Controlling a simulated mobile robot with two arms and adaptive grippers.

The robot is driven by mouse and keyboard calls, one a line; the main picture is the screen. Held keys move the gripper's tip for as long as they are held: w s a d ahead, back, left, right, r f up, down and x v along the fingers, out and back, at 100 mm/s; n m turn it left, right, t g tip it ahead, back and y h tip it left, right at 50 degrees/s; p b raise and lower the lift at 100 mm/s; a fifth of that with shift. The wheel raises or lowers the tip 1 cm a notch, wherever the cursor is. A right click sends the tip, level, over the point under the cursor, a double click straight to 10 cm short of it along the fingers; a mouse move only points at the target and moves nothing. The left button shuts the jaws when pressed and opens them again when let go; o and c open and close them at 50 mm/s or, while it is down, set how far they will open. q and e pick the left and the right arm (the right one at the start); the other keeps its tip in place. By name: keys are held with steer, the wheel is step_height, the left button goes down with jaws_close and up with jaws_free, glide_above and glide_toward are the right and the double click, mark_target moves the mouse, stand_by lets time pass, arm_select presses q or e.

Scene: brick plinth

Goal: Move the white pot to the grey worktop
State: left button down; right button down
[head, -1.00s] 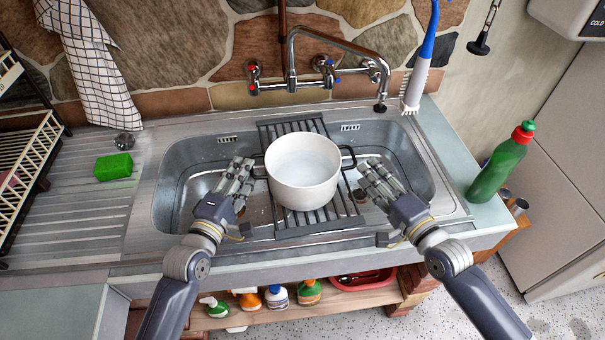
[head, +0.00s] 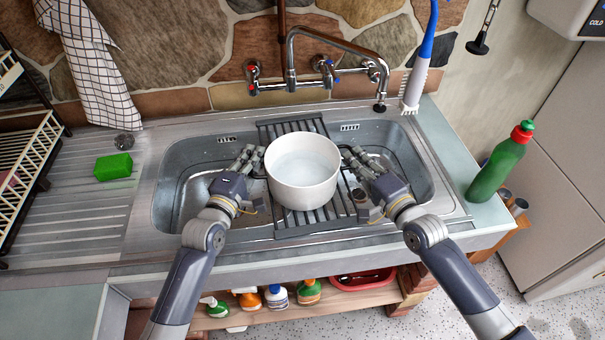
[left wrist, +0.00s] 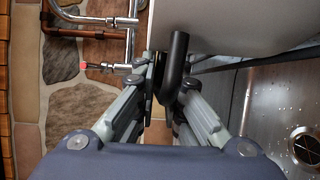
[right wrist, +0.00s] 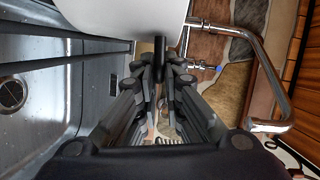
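The white pot (head: 302,180) stands upright on the dark slatted rack (head: 318,218) over the sink, with some clear liquid in it. My left gripper (head: 254,157) is at its left side. In the left wrist view, the black left handle (left wrist: 176,65) lies between the fingertips (left wrist: 170,88). My right gripper (head: 350,155) is at the right side. In the right wrist view, the dark right handle (right wrist: 158,55) lies between the fingertips (right wrist: 162,82). The fingers are close around both handles, but I cannot see whether they grip. The grey worktop (head: 45,302) shows at lower left.
The steel tap (head: 335,42) reaches over the sink's back. A green sponge (head: 113,167) and a wire scourer (head: 124,141) lie on the ridged drainer (head: 80,215), left. A green bottle (head: 497,168) stands at right. A dish rack (head: 25,160) stands at far left.

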stand_by(0.3)
arm_select(q)
steer(key=shift+w+r+p, duration=0.2)
steer(key=shift+r+p, duration=0.6)
steer(key=shift+r, duration=0.15)
step_height(320, 180, up, 4)
steer(key=p, duration=0.3)
steer(key=shift+f, duration=0.15)
steer(key=shift+s, duration=0.1)
